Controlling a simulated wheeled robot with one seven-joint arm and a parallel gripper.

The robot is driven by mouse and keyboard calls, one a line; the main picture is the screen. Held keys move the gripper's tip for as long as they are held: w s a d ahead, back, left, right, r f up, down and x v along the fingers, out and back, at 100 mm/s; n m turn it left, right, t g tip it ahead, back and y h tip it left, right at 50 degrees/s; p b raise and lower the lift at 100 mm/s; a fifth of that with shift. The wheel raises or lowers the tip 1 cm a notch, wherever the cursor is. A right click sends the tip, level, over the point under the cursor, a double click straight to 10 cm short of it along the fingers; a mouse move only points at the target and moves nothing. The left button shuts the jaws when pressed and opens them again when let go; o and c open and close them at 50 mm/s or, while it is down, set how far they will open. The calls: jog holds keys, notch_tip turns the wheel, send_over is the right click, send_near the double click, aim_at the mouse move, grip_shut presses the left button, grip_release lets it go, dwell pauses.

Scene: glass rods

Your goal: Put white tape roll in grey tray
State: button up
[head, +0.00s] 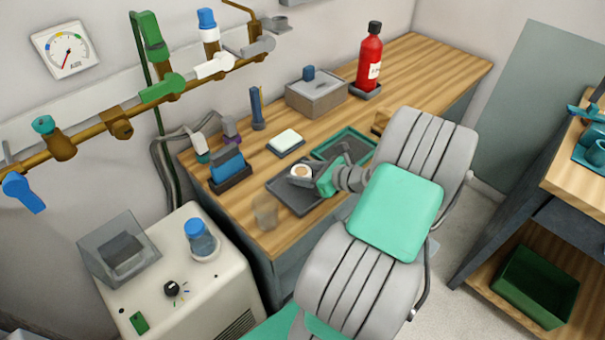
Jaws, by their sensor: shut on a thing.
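The white tape roll (301,170) is a small pale ring with a tan middle. It shows at the tip of my gripper (304,179), which is shut on it; the fingers are small and partly hidden here. The grey tray (293,202) is a dark, shallow tray on the wooden bench. The roll and gripper appear over its far right part. I cannot tell whether the roll touches the tray floor. My grey and green arm comes in from the lower right and hides the tray's right side.
A green-rimmed tray (345,134) lies just behind the grey tray. A clear glass (265,212) stands close on its left. A blue item in a dark holder (230,178), a white block on a dark dish (286,142) and a grey box (316,98) stand around. Bare bench lies at the far right.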

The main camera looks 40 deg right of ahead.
aim_at(305, 173)
jog(key=shift+f, duration=0.1)
jog(key=o, duration=1.4)
jog(key=v, duration=0.7)
jog(key=shift+p, duration=0.35)
jog(key=shift+s+d, duration=0.1)
jog(key=shift+s, duration=0.2)
